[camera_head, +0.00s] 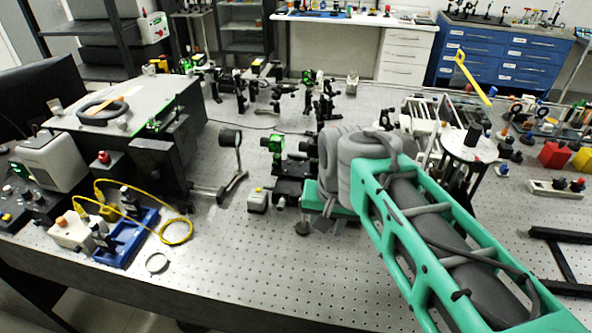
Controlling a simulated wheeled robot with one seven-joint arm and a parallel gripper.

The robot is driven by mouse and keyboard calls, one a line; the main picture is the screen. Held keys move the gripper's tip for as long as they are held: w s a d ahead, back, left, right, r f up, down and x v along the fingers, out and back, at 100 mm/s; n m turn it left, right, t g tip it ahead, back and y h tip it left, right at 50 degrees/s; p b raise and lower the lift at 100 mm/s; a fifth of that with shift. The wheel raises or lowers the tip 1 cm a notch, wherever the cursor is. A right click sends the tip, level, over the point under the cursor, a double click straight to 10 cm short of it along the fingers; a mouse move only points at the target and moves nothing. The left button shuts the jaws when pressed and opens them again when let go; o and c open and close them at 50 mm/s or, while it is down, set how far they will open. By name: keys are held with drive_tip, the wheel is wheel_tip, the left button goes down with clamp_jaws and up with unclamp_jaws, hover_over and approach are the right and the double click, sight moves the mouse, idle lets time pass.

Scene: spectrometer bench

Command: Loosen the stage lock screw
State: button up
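A black translation stage (288,188) stands on the perforated bench just left of centre, with a green-marked block (277,145) at its back. Small dark knobs (281,203) show at its front. I cannot make out which part is the lock screw. My green and grey arm reaches in from the lower right. My gripper (312,226) points down at the stage's right front side, close to it. Its wrist and the grey arm joints cover the stage's right side. The fingertips are small and dark, and I cannot tell whether they touch anything or how far apart they are.
A small box with a yellow top (257,200) and a round mirror mount (230,141) stand left of the stage. A yellow cable (176,232) lies near a blue tray (128,238). Many optics mounts stand behind. The front middle of the bench (262,268) is clear.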

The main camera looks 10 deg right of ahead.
drive_tip(key=w+r+m+g+p, duration=0.1)
drive_tip(key=w+r+m, duration=0.2)
drive_tip(key=w+m, duration=0.25)
drive_tip(key=w+r+m+g, duration=0.1)
drive_tip(key=w+r+m, duration=0.25)
drive_tip(key=w, duration=0.35)
drive_tip(key=m, duration=0.7)
hover_over(308, 174)
drive_tip(key=shift+r+g+p, duration=0.2)
drive_tip(key=shift+g+p, duration=0.1)
drive_tip(key=shift+g, duration=0.1)
wheel_tip(308, 174, down, 8)
drive_tip(key=shift+r, duration=0.15)
drive_tip(key=shift+c, duration=0.5)
clamp_jaws()
